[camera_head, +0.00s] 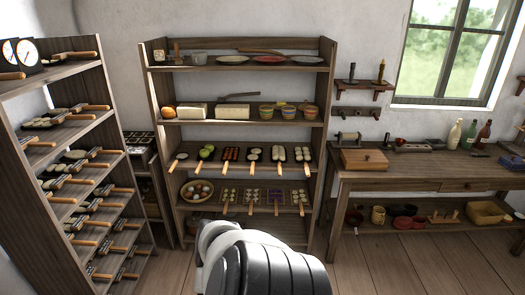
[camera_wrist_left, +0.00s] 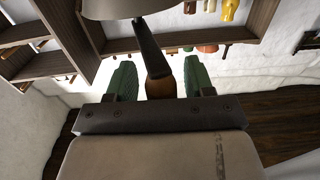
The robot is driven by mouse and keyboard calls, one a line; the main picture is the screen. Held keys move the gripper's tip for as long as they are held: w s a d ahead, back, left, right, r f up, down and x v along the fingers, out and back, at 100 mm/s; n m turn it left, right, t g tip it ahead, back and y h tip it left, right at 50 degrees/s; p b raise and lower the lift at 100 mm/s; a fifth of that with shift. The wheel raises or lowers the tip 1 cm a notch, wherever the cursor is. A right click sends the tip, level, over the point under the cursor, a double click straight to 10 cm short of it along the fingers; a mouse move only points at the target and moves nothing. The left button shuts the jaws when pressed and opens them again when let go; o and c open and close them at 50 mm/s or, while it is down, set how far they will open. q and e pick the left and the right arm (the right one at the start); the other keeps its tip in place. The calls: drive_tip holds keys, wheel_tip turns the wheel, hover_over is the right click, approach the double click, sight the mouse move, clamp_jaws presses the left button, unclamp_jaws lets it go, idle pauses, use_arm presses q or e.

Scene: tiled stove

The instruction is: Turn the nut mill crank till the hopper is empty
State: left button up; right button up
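In the left wrist view my left gripper (camera_wrist_left: 160,80) has two green fingers set apart. A brown wooden handle (camera_wrist_left: 159,87) stands between them, with a gap visible on both sides; its near end is hidden behind the gripper plate. A dark tapered arm (camera_wrist_left: 149,45) runs from the handle to a grey, rounded metal part (camera_wrist_left: 130,8), cut off by the top edge. I cannot tell whether these are the mill's crank and hopper. The hopper's contents do not show. In the head view no gripper shows; a white and black arm link of mine fills the bottom middle.
A tall wooden shelf (camera_head: 240,131) with pans and bowls stands ahead, and another shelf (camera_head: 84,155) with pans at left. A wooden workbench (camera_head: 440,177) at right holds a wooden box (camera_head: 364,160), a small grey device (camera_head: 347,139) and bottles (camera_head: 469,134). Some floor is clear.

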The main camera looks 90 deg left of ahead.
use_arm(q)
drive_tip(key=shift+w, duration=0.1)
drive_tip(key=shift+w+d, duration=0.1)
drive_tip(key=shift+w, duration=0.2)
drive_tip(key=w+b, duration=0.3)
drive_tip(key=w, duration=0.7)
drive_tip(key=shift+d, duration=0.2)
